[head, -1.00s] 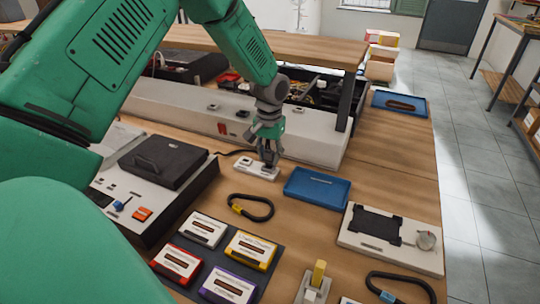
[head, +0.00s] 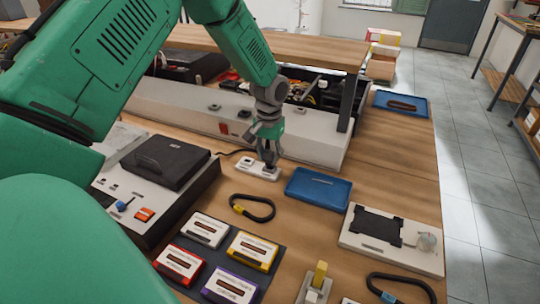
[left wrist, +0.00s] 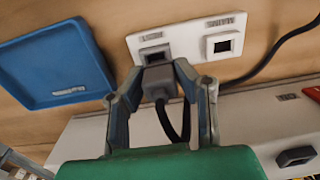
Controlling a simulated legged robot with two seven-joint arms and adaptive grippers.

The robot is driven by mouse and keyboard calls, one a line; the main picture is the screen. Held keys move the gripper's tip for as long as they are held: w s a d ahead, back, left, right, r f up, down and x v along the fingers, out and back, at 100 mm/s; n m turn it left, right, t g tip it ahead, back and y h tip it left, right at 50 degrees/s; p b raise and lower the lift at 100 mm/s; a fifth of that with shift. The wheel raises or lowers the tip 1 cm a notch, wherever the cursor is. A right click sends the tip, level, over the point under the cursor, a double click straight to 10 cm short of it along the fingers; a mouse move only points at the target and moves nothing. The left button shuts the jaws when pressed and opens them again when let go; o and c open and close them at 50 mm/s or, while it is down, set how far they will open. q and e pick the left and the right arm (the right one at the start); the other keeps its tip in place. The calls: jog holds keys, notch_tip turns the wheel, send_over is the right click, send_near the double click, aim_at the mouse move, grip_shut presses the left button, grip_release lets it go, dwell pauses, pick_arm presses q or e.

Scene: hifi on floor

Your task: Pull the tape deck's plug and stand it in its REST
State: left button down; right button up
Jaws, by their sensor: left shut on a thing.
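My left gripper (head: 268,163) is shut on a grey plug (left wrist: 156,84), which the left wrist view shows between the fingertips. A black cable (left wrist: 181,124) runs from the plug. The plug is at the grey socket (left wrist: 155,54) of a white two-socket plate (head: 245,167). I cannot tell how deep it sits. The other socket (left wrist: 222,44) on the plate is pale with a dark empty opening. Both sockets have small labels that I cannot read surely. The tape deck (head: 150,180), with a dark lid, stands left of the plate. My right gripper is not in view.
A blue tray (head: 318,187) lies right of the plate, and a long white unit (head: 190,105) stands behind it. A black loop with a yellow band (head: 252,208) and several cassettes (head: 205,229) lie in front. Bare wood shows beyond the tray.

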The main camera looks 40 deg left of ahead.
pick_arm(q)
jog(key=shift+a, duration=0.1)
jog(key=shift+f, duration=0.5)
dwell(0.4)
jog(key=shift+r, duration=0.1)
jog(key=shift+r+p, duration=2.25)
jog(key=shift+r, duration=0.25)
jog(key=shift+f, duration=0.1)
